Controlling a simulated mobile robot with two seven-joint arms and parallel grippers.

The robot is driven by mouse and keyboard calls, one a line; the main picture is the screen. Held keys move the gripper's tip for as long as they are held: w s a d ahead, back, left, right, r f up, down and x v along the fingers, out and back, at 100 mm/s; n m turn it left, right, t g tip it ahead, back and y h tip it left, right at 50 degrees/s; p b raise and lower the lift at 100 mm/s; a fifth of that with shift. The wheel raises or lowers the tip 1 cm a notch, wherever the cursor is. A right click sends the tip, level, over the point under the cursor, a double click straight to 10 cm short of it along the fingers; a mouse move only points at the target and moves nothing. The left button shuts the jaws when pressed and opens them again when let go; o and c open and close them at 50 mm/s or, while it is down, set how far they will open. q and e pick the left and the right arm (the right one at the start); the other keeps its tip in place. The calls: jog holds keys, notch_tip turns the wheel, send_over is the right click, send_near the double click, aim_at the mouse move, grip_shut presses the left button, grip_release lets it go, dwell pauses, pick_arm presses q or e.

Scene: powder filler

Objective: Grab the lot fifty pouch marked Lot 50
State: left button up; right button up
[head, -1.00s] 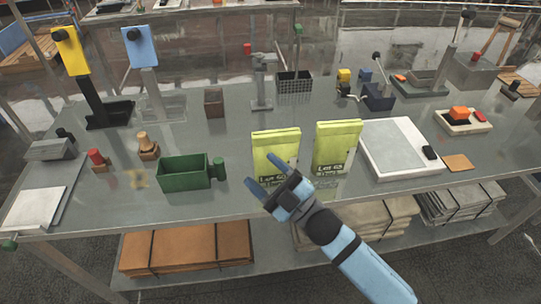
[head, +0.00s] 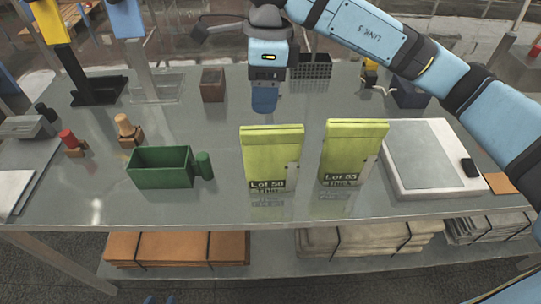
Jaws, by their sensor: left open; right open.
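The yellow-green pouch marked Lot 50 (head: 271,155) stands upright on the grey table, its dark label low on the front. A similar pouch (head: 353,148), whose label appears to read Lot 55, stands just to its right, with a gap between them. My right gripper (head: 265,103) points down above and behind the Lot 50 pouch, apart from it. It is open and empty; its blue fingers overlap from this angle. Two small blue tips of my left gripper (head: 160,299) show at the bottom edge, open and well below the table front.
A green bin (head: 160,168) with a green cylinder stands left of the Lot 50 pouch. A white flat scale-like device (head: 432,160) is right of the other pouch. A brown block (head: 213,85) and a dark wire basket (head: 309,72) stand behind. The table front is clear.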

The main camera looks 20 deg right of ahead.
jog(key=w+d+r+t+h, duration=0.1)
jog(key=w+d, duration=0.1)
send_over(272, 129)
notch_tip(272, 129, down, 7)
jog(key=shift+f, duration=0.1)
notch_tip(272, 129, down, 6)
jog(key=shift+p, duration=0.35)
jog(key=shift+f, duration=0.1)
jog(key=shift+f+b, duration=0.25)
jog(key=shift+b, duration=0.25)
dwell(0.3)
jog(key=c, duration=1.1)
jog(key=shift+r, duration=0.1)
